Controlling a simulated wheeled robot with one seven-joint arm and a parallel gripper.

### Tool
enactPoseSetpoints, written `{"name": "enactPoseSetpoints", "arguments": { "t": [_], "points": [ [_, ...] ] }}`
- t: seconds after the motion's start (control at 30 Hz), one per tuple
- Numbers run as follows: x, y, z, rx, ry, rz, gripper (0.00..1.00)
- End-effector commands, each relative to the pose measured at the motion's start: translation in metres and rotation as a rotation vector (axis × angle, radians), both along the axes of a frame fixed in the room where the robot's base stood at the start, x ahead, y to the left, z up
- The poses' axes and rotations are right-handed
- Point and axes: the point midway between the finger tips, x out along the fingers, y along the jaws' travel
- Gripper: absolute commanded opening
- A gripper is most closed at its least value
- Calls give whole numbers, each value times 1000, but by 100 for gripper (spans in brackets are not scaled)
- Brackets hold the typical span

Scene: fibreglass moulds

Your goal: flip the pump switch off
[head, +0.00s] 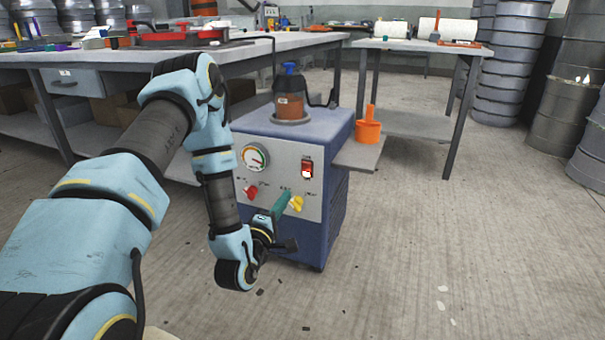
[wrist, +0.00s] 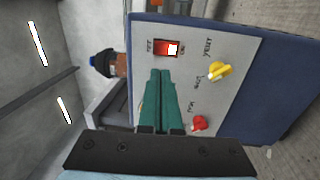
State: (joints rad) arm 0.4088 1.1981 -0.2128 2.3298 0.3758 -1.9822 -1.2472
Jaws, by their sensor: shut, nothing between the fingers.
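The pump switch (head: 307,168) is a red rocker in a black frame, at the upper right of the grey front panel of the blue pump unit (head: 333,215). Its lower part looks bright in the head view. The switch also shows in the wrist view (wrist: 167,48), with its bright end toward the right. My gripper (head: 283,200) has green fingers that are shut and empty. It is in front of the panel, below and left of the switch. In the wrist view the closed fingertips (wrist: 160,72) point toward the switch, just short of it in the picture; the depth gap is unclear.
A yellow knob (head: 297,203) and a red knob (head: 250,192) sit low on the panel, with a gauge (head: 256,157) above. An amber jar (head: 290,107) stands on top. An orange cup (head: 368,128) sits on the side shelf (head: 357,155).

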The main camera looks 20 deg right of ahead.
Motion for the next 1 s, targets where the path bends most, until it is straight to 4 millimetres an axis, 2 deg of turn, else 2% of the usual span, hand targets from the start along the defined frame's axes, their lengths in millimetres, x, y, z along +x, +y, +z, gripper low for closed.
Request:
{"name": "enactPoseSetpoints", "arguments": {
  "t": [0.53,0.7,1.0],
  "points": [
    [71,-76,13,-3,-4,-2,0],
    [83,-88,15,0,-3,0,0],
    [87,-92,16,-1,-1,0,0]
  ]
}}
